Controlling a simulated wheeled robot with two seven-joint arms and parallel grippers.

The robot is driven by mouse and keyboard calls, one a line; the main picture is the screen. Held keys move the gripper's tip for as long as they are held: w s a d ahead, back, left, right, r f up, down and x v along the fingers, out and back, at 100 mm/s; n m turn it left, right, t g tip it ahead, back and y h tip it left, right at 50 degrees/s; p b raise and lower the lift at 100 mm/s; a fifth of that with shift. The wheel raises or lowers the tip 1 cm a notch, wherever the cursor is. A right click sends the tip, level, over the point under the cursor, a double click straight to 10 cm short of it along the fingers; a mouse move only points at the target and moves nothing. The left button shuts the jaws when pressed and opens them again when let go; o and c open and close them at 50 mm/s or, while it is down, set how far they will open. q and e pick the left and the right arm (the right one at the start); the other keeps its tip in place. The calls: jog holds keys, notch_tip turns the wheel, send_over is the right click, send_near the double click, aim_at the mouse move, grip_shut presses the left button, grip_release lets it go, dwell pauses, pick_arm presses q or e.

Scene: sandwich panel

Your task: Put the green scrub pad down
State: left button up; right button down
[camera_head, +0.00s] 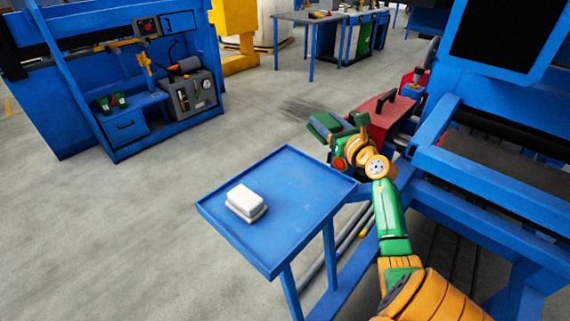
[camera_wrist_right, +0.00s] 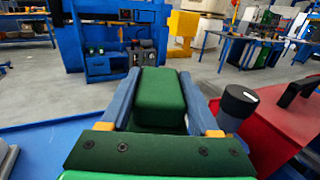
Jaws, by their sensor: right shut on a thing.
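My right gripper (camera_head: 338,130) is shut on the green scrub pad (camera_wrist_right: 160,94), with a blue-grey finger on each side of it in the right wrist view. In the head view the pad (camera_head: 322,124) is small and partly hidden by the fingers. The gripper holds it up near the far right corner of the blue tray table (camera_head: 290,181). The pad's height above the table is hard to tell. My left gripper is not in view.
A white block on a greyish one (camera_head: 246,201) lies on the left part of the tray table. The rest of its top is bare. A red toolbox (camera_head: 388,112) with a black handle stands close to the right of the gripper. A blue machine frame (camera_head: 500,180) is at right.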

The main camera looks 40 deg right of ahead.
jog(key=w+a+f+p, duration=0.1)
jog(key=w+a+f, duration=0.1)
jog(key=a, duration=0.3)
jog(key=b, duration=0.3)
send_over(287, 175)
notch_tip(287, 175, down, 6)
jog(key=shift+d+f, duration=0.15)
notch_tip(287, 175, down, 4)
jog(key=shift+w+r+b, duration=0.1)
jog(key=shift+r+b, duration=0.15)
jog(key=shift+b, duration=0.9)
jog(key=shift+r+p, duration=0.25)
jog(key=shift+p, duration=0.05)
jog(key=shift+c, duration=0.6)
grip_release()
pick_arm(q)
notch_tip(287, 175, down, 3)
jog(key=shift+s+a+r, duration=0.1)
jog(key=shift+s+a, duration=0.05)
